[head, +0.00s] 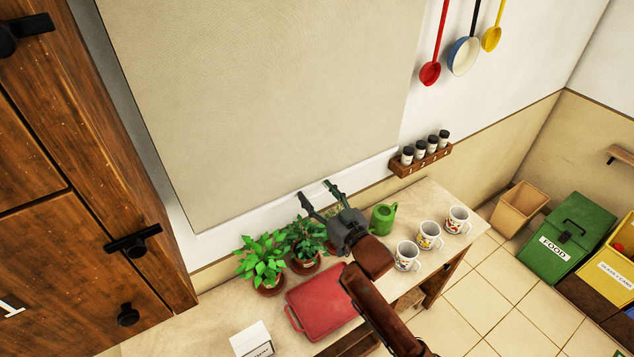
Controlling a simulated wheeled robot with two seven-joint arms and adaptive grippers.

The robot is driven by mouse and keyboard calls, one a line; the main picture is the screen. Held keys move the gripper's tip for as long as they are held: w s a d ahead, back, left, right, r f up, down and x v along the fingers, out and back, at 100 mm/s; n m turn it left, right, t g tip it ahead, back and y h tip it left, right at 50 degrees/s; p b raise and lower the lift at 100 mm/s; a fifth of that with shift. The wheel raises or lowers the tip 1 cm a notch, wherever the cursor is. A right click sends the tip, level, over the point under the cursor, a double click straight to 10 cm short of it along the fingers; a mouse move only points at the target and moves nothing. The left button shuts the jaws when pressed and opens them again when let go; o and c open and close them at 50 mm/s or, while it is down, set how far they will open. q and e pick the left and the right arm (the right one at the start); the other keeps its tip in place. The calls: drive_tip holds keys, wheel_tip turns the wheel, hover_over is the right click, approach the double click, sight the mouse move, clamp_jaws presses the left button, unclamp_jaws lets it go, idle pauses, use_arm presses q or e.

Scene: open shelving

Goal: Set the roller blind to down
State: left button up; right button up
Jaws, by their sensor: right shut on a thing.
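The roller blind (270,80) is a large beige sheet on the white wall, hanging far down. Its lower edge runs just above the plants, and its top is out of view. My right gripper (315,190) reaches up from the table side, with its fingertips at the blind's lower edge. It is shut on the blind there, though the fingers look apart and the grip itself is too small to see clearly. My left gripper is out of view.
Below the blind, a wooden table (215,310) holds potted plants (262,262), a red tray (322,300), a green watering can (383,218) and mugs (430,235). A spice rack (422,158) is right of the blind. A wooden cabinet (75,170) stands close on the left.

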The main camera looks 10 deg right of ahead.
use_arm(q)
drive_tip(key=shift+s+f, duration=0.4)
use_arm(e)
drive_tip(key=shift+f, duration=1.25)
drive_tip(key=shift+f, duration=0.1)
drive_tip(key=o, duration=1.7)
drive_tip(key=shift+s+r, duration=0.1)
drive_tip(key=shift+r, duration=0.1)
drive_tip(key=v, duration=1.2)
